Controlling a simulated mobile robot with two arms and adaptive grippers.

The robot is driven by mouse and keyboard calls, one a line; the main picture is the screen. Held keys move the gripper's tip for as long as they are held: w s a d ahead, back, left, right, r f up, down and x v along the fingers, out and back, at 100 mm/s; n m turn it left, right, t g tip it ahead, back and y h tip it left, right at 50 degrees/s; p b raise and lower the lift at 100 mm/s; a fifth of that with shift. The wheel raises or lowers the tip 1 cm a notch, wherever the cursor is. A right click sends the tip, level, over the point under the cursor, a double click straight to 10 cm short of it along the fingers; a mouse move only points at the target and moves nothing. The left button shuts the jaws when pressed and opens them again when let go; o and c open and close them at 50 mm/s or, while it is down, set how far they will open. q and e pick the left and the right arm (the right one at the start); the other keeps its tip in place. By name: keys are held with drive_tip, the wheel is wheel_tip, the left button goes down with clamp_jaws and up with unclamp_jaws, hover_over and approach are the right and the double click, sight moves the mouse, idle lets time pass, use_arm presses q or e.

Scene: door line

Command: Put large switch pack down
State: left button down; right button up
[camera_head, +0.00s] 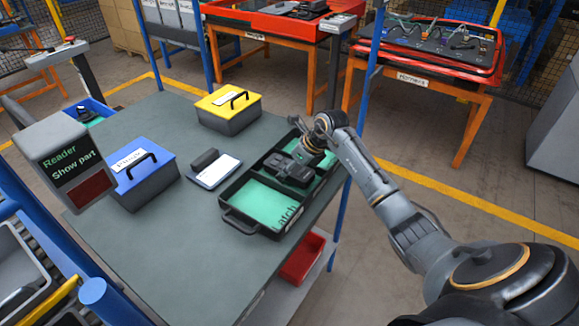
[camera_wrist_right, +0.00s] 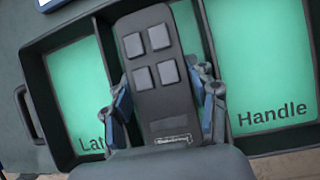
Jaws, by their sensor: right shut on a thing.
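The large switch pack (camera_wrist_right: 160,85) is a dark, long block with several grey square buttons on its face. My right gripper (camera_wrist_right: 165,108) is shut on it, a finger on each long side. In the head view the pack (camera_head: 288,169) is at the middle of the black tray (camera_head: 240,222), between the green compartments. I cannot tell whether it touches the tray floor or hangs just above it. The right gripper (camera_head: 308,152) comes down from the right. In the wrist view the green beds read "Lat…" and "Handle" on either side. My left gripper is not in view.
On the table (camera_head: 175,240) stand a blue-lidded box (camera_head: 142,178), a yellow-lidded box (camera_head: 228,108), a white-topped device (camera_head: 213,170) and a reader screen (camera_head: 75,160). A blue post (camera_head: 345,215) stands close to the tray's right. The table's front is clear.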

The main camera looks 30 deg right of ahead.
drive_tip(key=shift+f, duration=0.2)
drive_tip(key=o, duration=1)
drive_tip(key=shift+f, duration=0.1)
drive_tip(key=shift+r, duration=0.2)
drive_tip(key=b+v, duration=0.1)
drive_tip(key=v, duration=1.1)
drive_tip(key=shift+s+f+b, duration=0.1)
drive_tip(key=shift+b, duration=0.3)
